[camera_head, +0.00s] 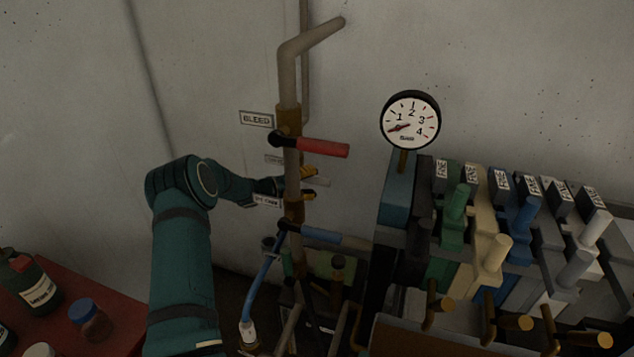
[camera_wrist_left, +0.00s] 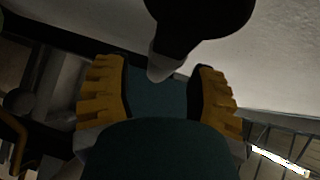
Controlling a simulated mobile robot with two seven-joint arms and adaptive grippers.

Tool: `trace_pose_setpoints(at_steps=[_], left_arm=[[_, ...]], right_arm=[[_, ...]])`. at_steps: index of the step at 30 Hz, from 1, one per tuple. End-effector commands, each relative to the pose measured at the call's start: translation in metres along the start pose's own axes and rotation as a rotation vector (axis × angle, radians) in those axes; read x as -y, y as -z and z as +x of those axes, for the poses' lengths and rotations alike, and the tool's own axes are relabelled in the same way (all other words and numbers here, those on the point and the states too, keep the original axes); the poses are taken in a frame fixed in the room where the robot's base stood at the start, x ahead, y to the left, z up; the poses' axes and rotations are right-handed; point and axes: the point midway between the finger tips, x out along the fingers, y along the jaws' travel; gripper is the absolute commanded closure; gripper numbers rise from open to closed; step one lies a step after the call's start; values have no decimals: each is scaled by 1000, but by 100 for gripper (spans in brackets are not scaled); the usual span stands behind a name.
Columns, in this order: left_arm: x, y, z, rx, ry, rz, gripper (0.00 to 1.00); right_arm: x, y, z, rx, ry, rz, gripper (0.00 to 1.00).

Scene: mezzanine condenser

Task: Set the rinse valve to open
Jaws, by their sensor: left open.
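A vertical pipe (camera_head: 291,160) carries valve levers along the wall. The top one has a red lever (camera_head: 322,147) beside a BLEED plate (camera_head: 256,119). Below it a grey-tipped lever (camera_head: 318,182) points right, and lower down a blue lever (camera_head: 310,233) points right and slightly down. Two lower plates are partly covered or too small to read, so I cannot tell which lever is rinse. My left gripper (camera_head: 303,187) is open at the pipe by the grey-tipped lever. In the left wrist view, a dark rounded part with a grey tip (camera_wrist_left: 163,66) shows between the open fingers; contact is unclear.
A pressure gauge (camera_head: 410,119) stands right of the pipe, above a bank of coloured levers (camera_head: 490,225). A blue hose (camera_head: 262,285) hangs below the pipe. A red table (camera_head: 60,325) with bottles is at lower left.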

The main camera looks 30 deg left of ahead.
Motion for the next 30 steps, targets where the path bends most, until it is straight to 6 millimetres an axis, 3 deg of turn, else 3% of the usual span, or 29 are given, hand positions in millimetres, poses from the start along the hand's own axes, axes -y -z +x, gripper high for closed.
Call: trace_pose_setpoints(at_steps=[6, 16, 21, 30], left_arm=[[0, 0, 18, 0, 1, 1, 43], [0, 0, 21, 0, 0, 0, 41], [0, 0, 20, 0, 0, 0, 100], [1, 0, 21, 0, 1, 0, 100]], right_arm=[[0, 0, 0, 0, 0, 0, 53], [0, 0, 0, 0, 0, 0, 53], [0, 0, 0, 0, 0, 0, 53], [0, 0, 0, 0, 0, 0, 53]])
